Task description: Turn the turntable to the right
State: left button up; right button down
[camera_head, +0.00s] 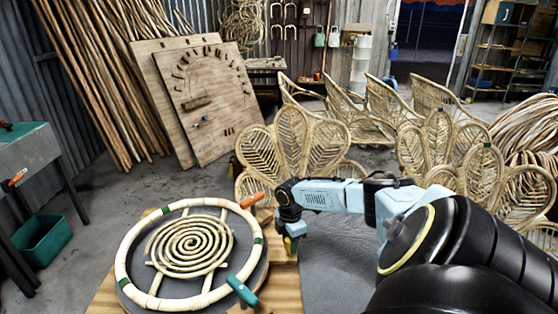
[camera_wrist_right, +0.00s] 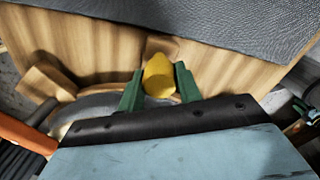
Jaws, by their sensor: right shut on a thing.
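The turntable (camera_head: 262,268) is a grey disc on a wooden table. It carries a pale rattan ring (camera_head: 122,246) with green bands and a flat rattan spiral (camera_head: 190,243) inside. An orange handle (camera_head: 252,200) is at its upper right and a green handle (camera_head: 242,291) at its lower right. My right gripper (camera_head: 290,243) points down beside the turntable's right edge. In the right wrist view its green fingers (camera_wrist_right: 158,88) are closed on a small yellow knob (camera_wrist_right: 158,72) by a wooden block. The knob's lower part is hidden. My left gripper is out of view.
Woven rattan chair backs (camera_head: 296,140) stand close behind the table. Wooden boards (camera_head: 205,100) and rattan poles lean at the back left. A grey workbench (camera_head: 25,150) is at the left. Grey floor lies between.

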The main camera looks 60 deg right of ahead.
jog(key=shift+w+d, duration=0.25)
jog(key=shift+w+d+r, duration=0.1)
jog(key=shift+r, duration=0.05)
jog(key=shift+d, duration=0.1)
jog(key=c, duration=1.3)
grip_release()
jog(key=shift+w, duration=0.1)
jog(key=o, duration=0.3)
jog(key=shift+o, duration=0.2)
notch_tip(320, 180, up, 13)
jog(key=p, duration=0.1)
jog(key=shift+r, duration=0.15)
